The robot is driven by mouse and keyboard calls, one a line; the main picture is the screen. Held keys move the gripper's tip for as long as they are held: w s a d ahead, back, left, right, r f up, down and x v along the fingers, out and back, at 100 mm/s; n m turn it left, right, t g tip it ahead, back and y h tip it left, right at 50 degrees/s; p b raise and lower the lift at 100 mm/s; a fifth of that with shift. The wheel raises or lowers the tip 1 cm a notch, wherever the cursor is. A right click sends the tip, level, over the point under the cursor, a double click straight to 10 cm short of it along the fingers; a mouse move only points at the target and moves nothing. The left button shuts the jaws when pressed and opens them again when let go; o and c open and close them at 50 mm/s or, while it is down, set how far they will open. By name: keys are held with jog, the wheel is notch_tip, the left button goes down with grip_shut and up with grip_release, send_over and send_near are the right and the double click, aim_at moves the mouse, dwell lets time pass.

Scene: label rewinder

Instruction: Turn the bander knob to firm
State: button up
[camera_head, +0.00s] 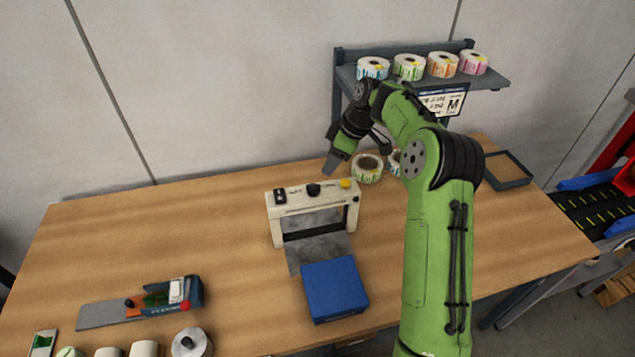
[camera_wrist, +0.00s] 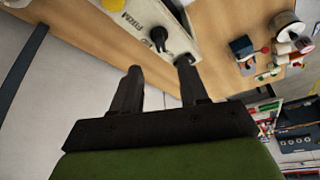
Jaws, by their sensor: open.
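The bander (camera_head: 312,205) is a cream arch-shaped machine standing on the wooden table. Its black knob (camera_head: 313,190) sits on the top face, between a black switch (camera_head: 280,196) and a yellow button (camera_head: 346,183). In the wrist view the knob (camera_wrist: 159,36) shows near the printed word FIRM. Where its pointer is set is too small to tell. My gripper (camera_head: 333,163) is above and behind the bander's right end in the head view. In the wrist view my gripper (camera_wrist: 160,68) has its two fingers apart and empty, with the knob beyond the fingertips.
A blue block (camera_head: 335,289) lies in front of the bander. A label roll (camera_head: 367,168) stands behind its right end. A shelf (camera_head: 490,80) with several label rolls is at the back. A rewinder-like device (camera_head: 150,301) is at front left.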

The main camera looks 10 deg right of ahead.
aim_at(316, 186)
jog(key=x, duration=1)
jog(key=shift+f+p, duration=0.15)
jog(key=shift+p, duration=0.2)
grip_shut()
